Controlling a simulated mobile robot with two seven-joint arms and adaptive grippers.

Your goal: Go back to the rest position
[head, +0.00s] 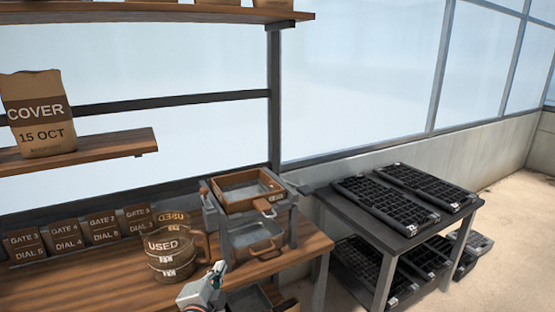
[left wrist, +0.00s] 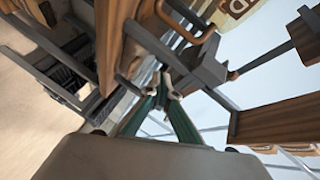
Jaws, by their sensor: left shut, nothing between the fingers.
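My left gripper (head: 217,272) is at the bottom middle of the head view, in front of the wooden bench and close to the brown USED jug (head: 168,252). Its fingers are shut with nothing between them. In the left wrist view the closed green-sided fingers (left wrist: 160,84) point toward the bench parts, with the picture strongly tilted. The seeder (head: 257,233) stands right of the jug, with a wooden-framed tray on top and another drawer below. My right gripper does not show.
A bench (head: 85,290) carries several labelled gate and dial cards (head: 65,237). A COVER bag (head: 37,115) stands on a shelf (head: 110,145) above. A dark table (head: 345,210) at right holds black cell trays (head: 385,205). Floor is clear at far right.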

